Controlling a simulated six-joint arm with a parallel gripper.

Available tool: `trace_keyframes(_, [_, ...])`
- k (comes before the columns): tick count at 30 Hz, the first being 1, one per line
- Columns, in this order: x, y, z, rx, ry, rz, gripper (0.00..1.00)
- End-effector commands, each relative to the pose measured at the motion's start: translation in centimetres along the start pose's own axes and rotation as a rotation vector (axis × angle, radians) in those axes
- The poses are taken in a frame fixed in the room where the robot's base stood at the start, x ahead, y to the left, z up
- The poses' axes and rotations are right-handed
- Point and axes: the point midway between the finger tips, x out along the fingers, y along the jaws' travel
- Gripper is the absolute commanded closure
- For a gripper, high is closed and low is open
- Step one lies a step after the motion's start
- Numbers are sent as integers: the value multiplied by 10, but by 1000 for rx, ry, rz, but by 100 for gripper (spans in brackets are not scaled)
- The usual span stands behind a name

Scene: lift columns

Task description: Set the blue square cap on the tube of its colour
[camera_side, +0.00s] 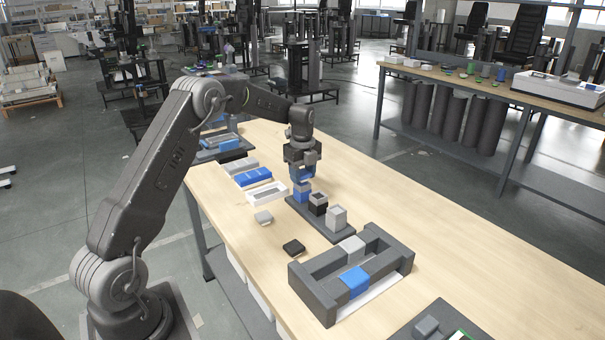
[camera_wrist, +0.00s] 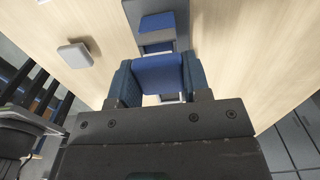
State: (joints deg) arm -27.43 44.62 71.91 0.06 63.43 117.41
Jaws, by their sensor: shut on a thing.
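The blue square cap (camera_wrist: 158,75) is between the fingers of my gripper (camera_wrist: 158,88) in the wrist view, and the fingers are shut on it. The blue tube (camera_side: 302,192) stands upright on a dark base plate, right below the gripper. I cannot tell whether cap and tube touch. A black tube (camera_side: 318,204) and a light grey tube (camera_side: 337,217) stand beside it in a row. A blue shape (camera_wrist: 157,22) shows beyond the cap in the wrist view.
A light grey cap (camera_side: 263,217) and a black cap (camera_side: 293,247) lie on the table. A dark frame (camera_side: 320,295) holding a blue and a grey block stands nearer. A white tray (camera_side: 263,194) and a blue block (camera_side: 253,177) lie left.

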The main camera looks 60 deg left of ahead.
Motion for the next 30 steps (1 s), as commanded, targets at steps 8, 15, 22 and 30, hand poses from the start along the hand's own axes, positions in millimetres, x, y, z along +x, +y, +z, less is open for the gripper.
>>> trace_keyframes(8, [4,0,0,0,0,0,79])
trace_keyframes(15, [5,0,0,0,0,0,79])
trace_keyframes(22, [5,0,0,0,0,0,79])
trace_keyframes(30, [8,0,0,0,0,0,79])
